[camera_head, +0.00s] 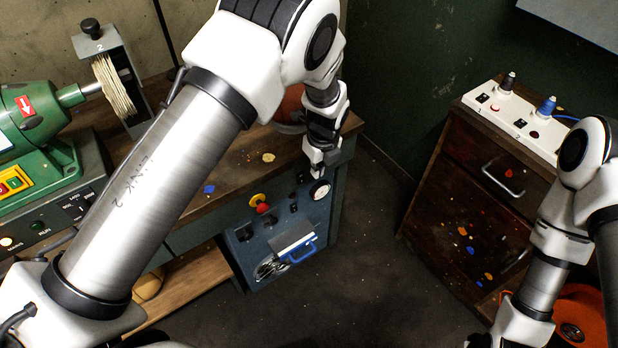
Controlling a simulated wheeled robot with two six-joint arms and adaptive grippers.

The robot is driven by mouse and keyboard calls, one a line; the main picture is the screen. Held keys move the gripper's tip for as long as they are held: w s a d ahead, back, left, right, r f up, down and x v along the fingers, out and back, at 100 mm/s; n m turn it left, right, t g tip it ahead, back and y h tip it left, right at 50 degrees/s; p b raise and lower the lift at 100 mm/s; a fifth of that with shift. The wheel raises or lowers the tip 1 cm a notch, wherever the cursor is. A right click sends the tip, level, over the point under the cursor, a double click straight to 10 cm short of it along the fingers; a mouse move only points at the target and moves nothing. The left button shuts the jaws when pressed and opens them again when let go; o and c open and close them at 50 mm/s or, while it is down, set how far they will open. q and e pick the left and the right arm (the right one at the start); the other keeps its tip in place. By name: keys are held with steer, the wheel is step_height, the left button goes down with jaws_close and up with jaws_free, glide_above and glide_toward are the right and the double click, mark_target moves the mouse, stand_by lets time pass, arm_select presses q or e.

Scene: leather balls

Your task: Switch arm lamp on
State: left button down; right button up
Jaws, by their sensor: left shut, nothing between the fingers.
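I cannot make out an arm lamp, and I cannot tell which control is its switch. A blue-grey control panel (283,228) is on the front of the workbench. It has a red knob on a yellow disc (260,203), small dark switches (294,208) and a round white gauge (320,190). My left gripper (319,168) is shut and empty, pointing down just above the gauge at the panel's upper right. I cannot tell whether it touches the panel. My left arm covers much of the bench. My right arm is at the right, its gripper out of view.
A green machine (38,120) with a wound spool (113,85) stands on the bench (225,180) at left. A reddish-brown ball (291,104) is partly behind my left arm. A wooden cabinet (440,200) carrying a white socket strip (515,118) stands right. The floor between is clear.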

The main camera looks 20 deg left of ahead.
mark_target(301, 178)
arm_select(q)
steer(key=w+a+f, duration=0.1)
steer(key=a+f, duration=0.1)
steer(key=f, duration=0.3)
steer(key=w+a+f, duration=0.2)
steer(key=f, duration=0.4)
steer(key=shift+w+a, duration=0.15)
steer(key=shift+w, duration=0.15)
arm_select(e)
steer(key=shift+w+r, duration=0.1)
steer(key=shift+w, duration=0.15)
